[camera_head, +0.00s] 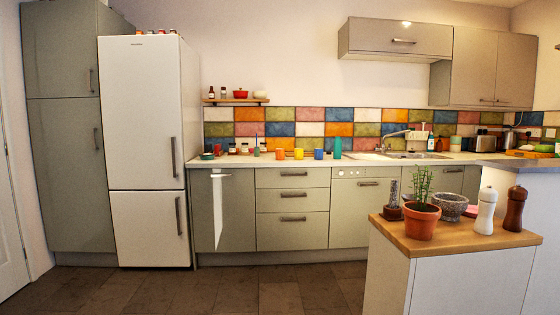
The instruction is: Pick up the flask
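A tall teal cylinder (337,148) stands upright on the far counter, in front of the patchwork tiles, and may be the flask. It is too small in the view to be sure.
A wood-topped unit (455,238) at the right front carries a potted plant (422,221), a stone mortar (450,206), a white mill (486,211) and a brown mill (515,209). A white fridge (145,140) stands at left. The tiled floor (240,287) ahead is clear.

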